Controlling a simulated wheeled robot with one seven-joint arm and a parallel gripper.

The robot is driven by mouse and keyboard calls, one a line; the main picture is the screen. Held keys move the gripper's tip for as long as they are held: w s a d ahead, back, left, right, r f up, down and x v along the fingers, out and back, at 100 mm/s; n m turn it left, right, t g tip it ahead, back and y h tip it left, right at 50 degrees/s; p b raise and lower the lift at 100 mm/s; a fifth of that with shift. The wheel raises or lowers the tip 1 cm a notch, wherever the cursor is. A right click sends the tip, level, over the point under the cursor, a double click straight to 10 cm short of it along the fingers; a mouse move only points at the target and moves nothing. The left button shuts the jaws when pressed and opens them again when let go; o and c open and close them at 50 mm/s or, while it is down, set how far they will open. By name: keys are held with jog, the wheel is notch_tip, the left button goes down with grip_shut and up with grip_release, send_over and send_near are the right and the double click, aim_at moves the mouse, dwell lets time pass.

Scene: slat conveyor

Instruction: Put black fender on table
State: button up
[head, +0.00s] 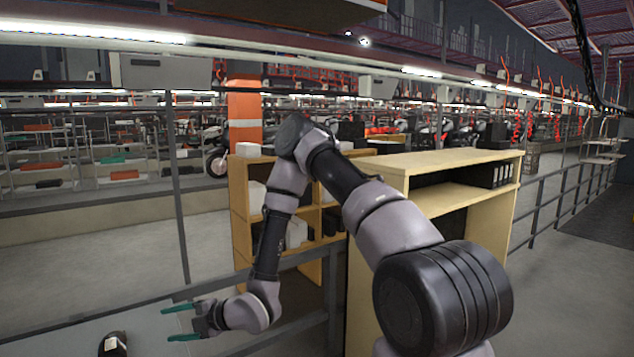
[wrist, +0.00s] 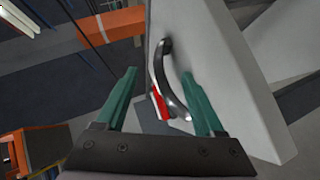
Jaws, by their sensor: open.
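A black curved piece, which looks like the black fender (head: 113,344), rests on a pale grey surface (head: 160,340) at the bottom left of the head view, cut off by the frame edge. In the wrist view the fender (wrist: 168,80) shows as a glossy arch near the edge of that surface. My gripper (head: 166,324) is open and empty, with its teal fingers apart, to the right of the fender. In the wrist view the fender appears between the fingertips of my gripper (wrist: 160,73), beyond them; no contact shows.
A wooden shelf unit (head: 240,205) with white boxes and a wooden counter (head: 470,165) with binders stand behind my arm. Grey railings (head: 180,225) run across the scene. An orange pillar (head: 244,115) rises behind. A red patch (wrist: 159,104) shows beside the fender in the wrist view.

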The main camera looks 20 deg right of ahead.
jog(key=w+d+r+m+t+h, duration=0.1)
jog(key=w+d+r+m+h, duration=0.15)
jog(key=d+r+m, duration=0.4)
jog(key=w+d+r+m+h, duration=0.2)
jog(key=d+r+m+h, duration=0.15)
jog(key=d+r, duration=0.55)
jog(key=w+d+r+m+t+h, duration=0.15)
jog(key=d+r+m+h, duration=0.25)
jog(key=d+r, duration=0.4)
jog(key=s+d+r+m+g, duration=0.1)
jog(key=s+d+r+m, duration=0.3)
jog(key=s+r+m, duration=0.4)
jog(key=s+d+r+m+g, duration=0.1)
jog(key=s+d+r+m, duration=0.4)
jog(key=s, duration=1.1)
notch_tip(320, 180, up, 4)
jog(key=m, duration=0.4)
jog(key=shift+s+h, duration=0.2)
jog(key=shift+h, duration=0.1)
jog(key=shift+f, duration=0.1)
